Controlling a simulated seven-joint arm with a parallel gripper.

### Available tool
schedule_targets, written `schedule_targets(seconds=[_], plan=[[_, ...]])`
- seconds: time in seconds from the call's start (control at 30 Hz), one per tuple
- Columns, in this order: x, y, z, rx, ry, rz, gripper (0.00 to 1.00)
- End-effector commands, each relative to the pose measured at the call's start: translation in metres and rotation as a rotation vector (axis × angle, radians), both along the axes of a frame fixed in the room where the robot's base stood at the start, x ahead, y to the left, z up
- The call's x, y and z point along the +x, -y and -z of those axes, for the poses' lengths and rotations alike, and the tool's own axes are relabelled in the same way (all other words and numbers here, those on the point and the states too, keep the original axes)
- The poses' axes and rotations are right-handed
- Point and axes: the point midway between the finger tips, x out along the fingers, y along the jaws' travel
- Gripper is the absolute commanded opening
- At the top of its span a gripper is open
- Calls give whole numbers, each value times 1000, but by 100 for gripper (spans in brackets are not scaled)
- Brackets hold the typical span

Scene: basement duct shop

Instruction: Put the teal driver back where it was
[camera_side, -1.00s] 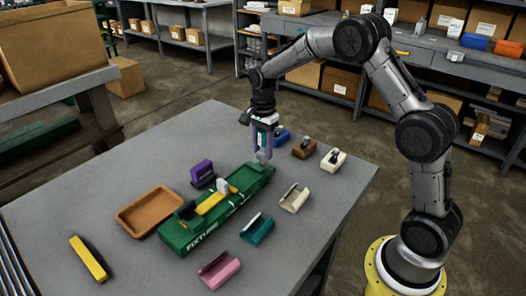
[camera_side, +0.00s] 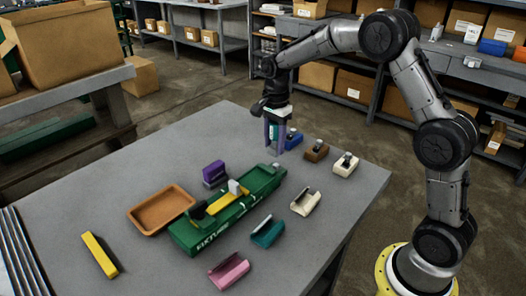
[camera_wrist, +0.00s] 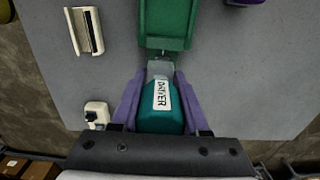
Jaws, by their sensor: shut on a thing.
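My gripper (camera_side: 276,151) is shut on the teal driver, holding it by the handle between its purple fingers. In the wrist view the teal driver (camera_wrist: 160,118) carries a white DRIVER label, and its grey metal end points toward the green fixture (camera_wrist: 165,22). In the side view the gripper is just past the far end of the green fixture (camera_side: 187,236); the driver is mostly hidden by the fingers. I cannot tell its height above the table. An empty teal open holder (camera_side: 267,231) lies on the table in front of the fixture.
Cream (camera_side: 305,201) and pink (camera_side: 229,271) holders flank the teal one. Blue (camera_side: 292,138), brown (camera_side: 316,151) and white (camera_side: 345,165) blocks stand near the gripper. A purple block (camera_side: 214,173), an orange tray (camera_side: 135,214) and a yellow bar (camera_side: 99,255) are left.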

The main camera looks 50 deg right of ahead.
Motion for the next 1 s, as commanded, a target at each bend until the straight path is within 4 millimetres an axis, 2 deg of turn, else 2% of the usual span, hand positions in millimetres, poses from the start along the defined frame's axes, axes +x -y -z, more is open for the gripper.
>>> schedule_targets(seconds=[0.03,0.13,0.23,0.3,0.77,1.0], plan=[[-3,-9,-13,-1,6,-4,0],[-11,-23,-29,-1,5,-6,0],[-14,-31,-37,0,3,-6,0],[-9,-32,-36,0,1,-5,0],[75,-24,3,0,0,-4,0],[105,-21,42,0,0,-4,0]])
